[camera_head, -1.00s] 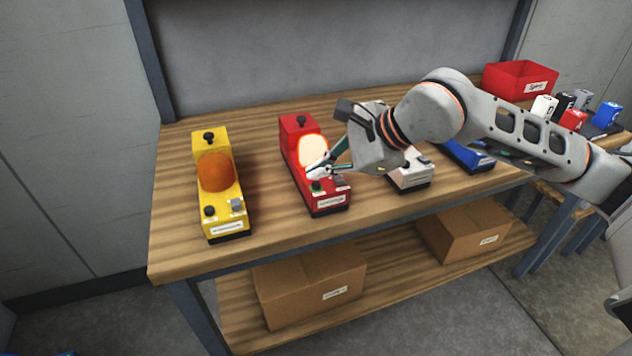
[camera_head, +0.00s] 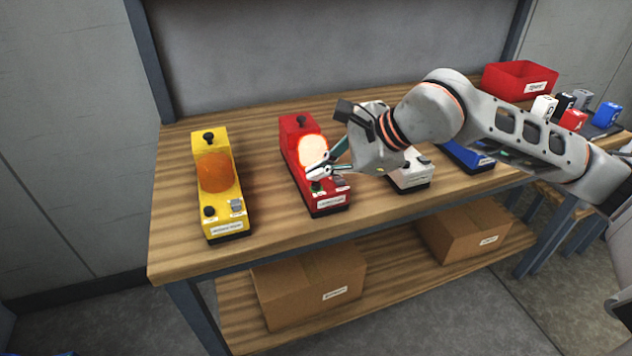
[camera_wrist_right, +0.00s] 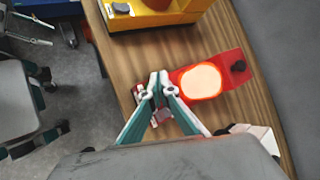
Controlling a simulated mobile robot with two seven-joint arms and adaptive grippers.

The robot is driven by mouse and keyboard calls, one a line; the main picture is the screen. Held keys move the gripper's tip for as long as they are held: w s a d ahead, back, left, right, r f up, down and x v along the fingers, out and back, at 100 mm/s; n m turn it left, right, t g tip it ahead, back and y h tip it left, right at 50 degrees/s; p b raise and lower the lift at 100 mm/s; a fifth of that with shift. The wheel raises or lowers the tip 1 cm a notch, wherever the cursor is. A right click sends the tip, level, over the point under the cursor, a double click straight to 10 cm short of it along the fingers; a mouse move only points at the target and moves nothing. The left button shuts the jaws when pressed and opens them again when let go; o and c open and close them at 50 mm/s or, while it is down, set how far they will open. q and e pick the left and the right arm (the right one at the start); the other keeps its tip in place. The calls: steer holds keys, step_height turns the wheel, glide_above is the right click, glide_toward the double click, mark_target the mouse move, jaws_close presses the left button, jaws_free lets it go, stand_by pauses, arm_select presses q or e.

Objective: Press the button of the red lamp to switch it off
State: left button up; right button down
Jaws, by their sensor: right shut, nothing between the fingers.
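The red lamp (camera_head: 300,131) stands on the wooden workbench, and its round light (camera_head: 312,151) glows bright. It also shows in the right wrist view (camera_wrist_right: 232,62), with the light lit. My right gripper (camera_head: 312,172) is shut and empty, over the front part of the red lamp, close to a small dark button (camera_head: 317,187). The fingertips (camera_wrist_right: 158,80) cover part of the lamp's front end in the right wrist view. I cannot tell whether they touch the lamp.
A yellow lamp (camera_head: 211,140) with a dull orange light stands to the left. A white lamp (camera_head: 413,176) and a blue lamp (camera_head: 466,155) stand to the right, partly behind my arm. A red bin (camera_head: 519,78) is at the back right. Cardboard boxes (camera_head: 310,290) sit on the lower shelf.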

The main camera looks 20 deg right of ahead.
steer(key=shift+f, duration=0.5)
steer(key=shift+f+b, duration=0.1)
steer(key=shift+b, duration=0.2)
steer(key=shift+r, duration=0.25)
steer(key=shift+r+p, duration=0.4)
